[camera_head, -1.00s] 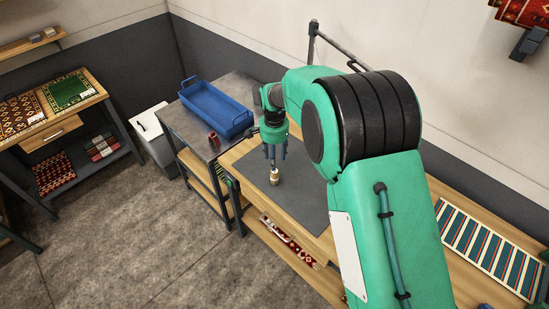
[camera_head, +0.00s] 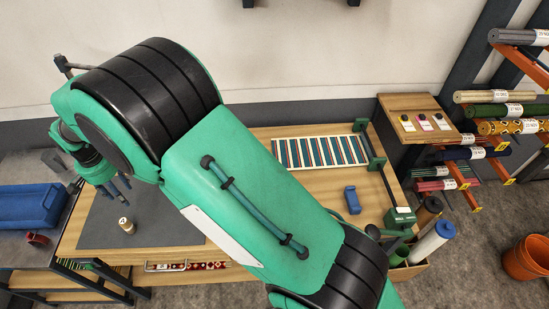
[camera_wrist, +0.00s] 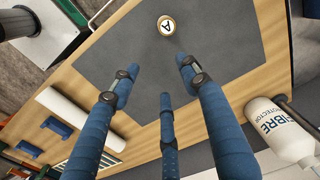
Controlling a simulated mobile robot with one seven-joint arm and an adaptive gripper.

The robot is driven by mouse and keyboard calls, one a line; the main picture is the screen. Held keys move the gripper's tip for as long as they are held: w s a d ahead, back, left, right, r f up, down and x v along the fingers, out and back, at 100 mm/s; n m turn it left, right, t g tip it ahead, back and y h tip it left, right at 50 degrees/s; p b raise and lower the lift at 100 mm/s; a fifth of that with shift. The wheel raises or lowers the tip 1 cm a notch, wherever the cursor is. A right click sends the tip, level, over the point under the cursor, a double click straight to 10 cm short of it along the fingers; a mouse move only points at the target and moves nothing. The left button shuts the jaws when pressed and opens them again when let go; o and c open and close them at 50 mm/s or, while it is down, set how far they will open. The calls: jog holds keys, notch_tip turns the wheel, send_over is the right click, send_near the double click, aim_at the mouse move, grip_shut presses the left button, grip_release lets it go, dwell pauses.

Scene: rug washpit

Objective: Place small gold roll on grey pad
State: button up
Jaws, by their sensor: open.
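A small gold-tan roll (camera_head: 126,226) with a white band stands upright on the grey pad (camera_head: 172,222). In the wrist view, the small roll (camera_wrist: 167,25) shows a black letter A on its pale round top, near the top edge of the picture. The grey pad (camera_wrist: 228,55) lies flat on the wooden bench around it. My gripper (camera_head: 117,190) is above the pad, apart from the roll. Its blue fingers (camera_wrist: 160,76) are spread and empty in the wrist view. My arm hides part of the pad and bench.
A blue tray (camera_head: 28,206) and a dark red piece (camera_head: 37,240) are on the metal table at left. A striped panel (camera_head: 320,152) and blue block (camera_head: 352,199) lie on the bench. A rack holds long rolls (camera_head: 490,97) at right. A white bottle (camera_wrist: 280,130) is beside the pad.

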jog(key=w+d+r+t+y, duration=0.1)
jog(key=w+d+r, duration=0.2)
jog(key=d+r, duration=0.95)
jog(key=w+d+r+t, duration=0.1)
jog(key=w+d+r, duration=0.2)
jog(key=d+r, duration=0.95)
jog(key=s+d+r+m+t, duration=0.1)
jog(key=s+d+r, duration=0.1)
jog(key=d, duration=0.8)
jog(key=s+d+r, duration=0.2)
jog(key=s+d, duration=0.1)
jog(key=d, duration=0.8)
jog(key=s+d+t+h, duration=0.1)
jog(key=s+d+t, duration=0.1)
jog(key=s+d, duration=1.8)
jog(key=shift+s+d+m, duration=0.15)
jog(key=shift+d+m, duration=0.15)
jog(key=shift+d, duration=0.5)
jog(key=shift+f, duration=0.1)
notch_tip(320, 180, down, 5)
jog(key=b, duration=0.5)
